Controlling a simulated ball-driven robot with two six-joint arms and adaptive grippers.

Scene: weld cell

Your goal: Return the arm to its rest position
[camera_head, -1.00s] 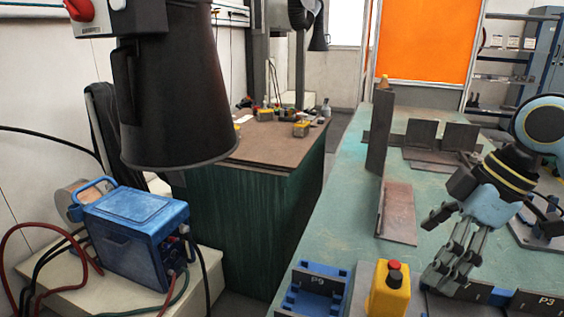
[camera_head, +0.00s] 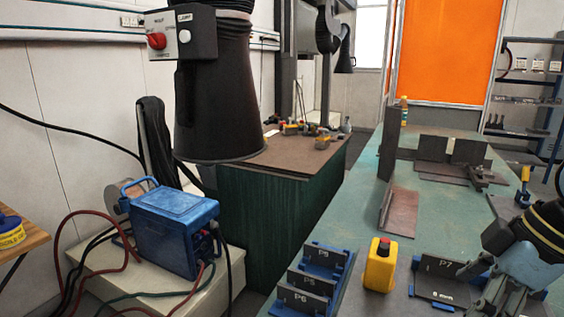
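My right arm comes in at the lower right edge of the head view. Its light-blue and grey gripper (camera_head: 474,286) is over the green welding table (camera_head: 361,236), just right of the plate marked P7 (camera_head: 438,278). The fingers look spread apart, with nothing visible between them. Part of the gripper and most of the arm are cut off by the picture edge. My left gripper does not show.
A yellow box with a red button (camera_head: 380,265) stands on the table near blue holders with plates P9 (camera_head: 322,256) and P6 (camera_head: 296,297). Upright steel plates (camera_head: 388,142) stand farther back. A blue welder (camera_head: 174,230) and black extraction hood (camera_head: 218,105) are left.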

